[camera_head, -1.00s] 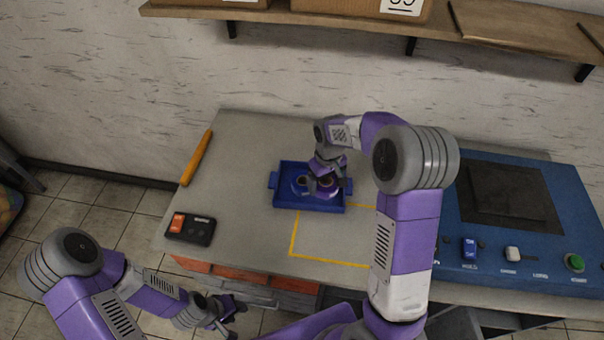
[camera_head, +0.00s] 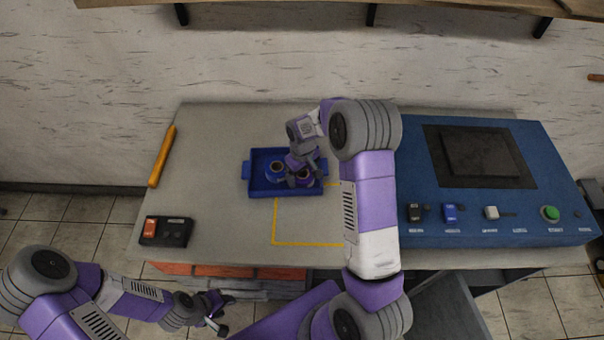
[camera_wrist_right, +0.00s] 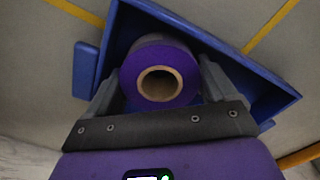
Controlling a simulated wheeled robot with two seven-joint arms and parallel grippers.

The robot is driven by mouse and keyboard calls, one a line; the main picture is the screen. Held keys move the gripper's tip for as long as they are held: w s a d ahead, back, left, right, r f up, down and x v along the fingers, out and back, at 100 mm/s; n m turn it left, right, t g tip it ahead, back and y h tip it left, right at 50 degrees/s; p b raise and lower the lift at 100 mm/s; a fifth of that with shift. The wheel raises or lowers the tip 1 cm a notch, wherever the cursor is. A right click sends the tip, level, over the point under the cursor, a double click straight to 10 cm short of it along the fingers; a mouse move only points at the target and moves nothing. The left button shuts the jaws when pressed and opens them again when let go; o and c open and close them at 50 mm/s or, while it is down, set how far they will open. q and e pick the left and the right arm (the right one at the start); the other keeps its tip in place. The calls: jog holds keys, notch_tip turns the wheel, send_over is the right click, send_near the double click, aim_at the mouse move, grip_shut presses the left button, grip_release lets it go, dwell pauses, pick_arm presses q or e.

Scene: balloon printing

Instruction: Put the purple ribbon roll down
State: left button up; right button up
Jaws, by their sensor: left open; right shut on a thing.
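The purple ribbon roll (camera_wrist_right: 160,55), with a tan core, sits between the two fingers of my right gripper (camera_wrist_right: 158,88) in the right wrist view. In the head view the roll (camera_head: 304,182) is partly hidden under the right gripper (camera_head: 301,177), which is shut on it at the right part of the blue tray (camera_head: 262,191). Whether the roll touches the tray floor is hard to tell. My left gripper (camera_head: 217,312) is open and empty, low in front of the table.
A black box with an orange switch (camera_head: 166,231) lies at the table's left front. An orange stick (camera_head: 162,156) lies at the left edge. A yellow outline (camera_head: 305,244) marks bare table in front of the tray. A blue machine (camera_head: 500,205) with buttons stands at right.

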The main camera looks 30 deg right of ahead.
jog(key=shift+r, duration=0.1)
jog(key=o, duration=1)
jog(key=shift+f, duration=0.2)
jog(key=shift+r, duration=0.3)
notch_tip(320, 180, up, 12)
jog(key=shift+f+p, duration=0.1)
jog(key=shift+p, duration=1)
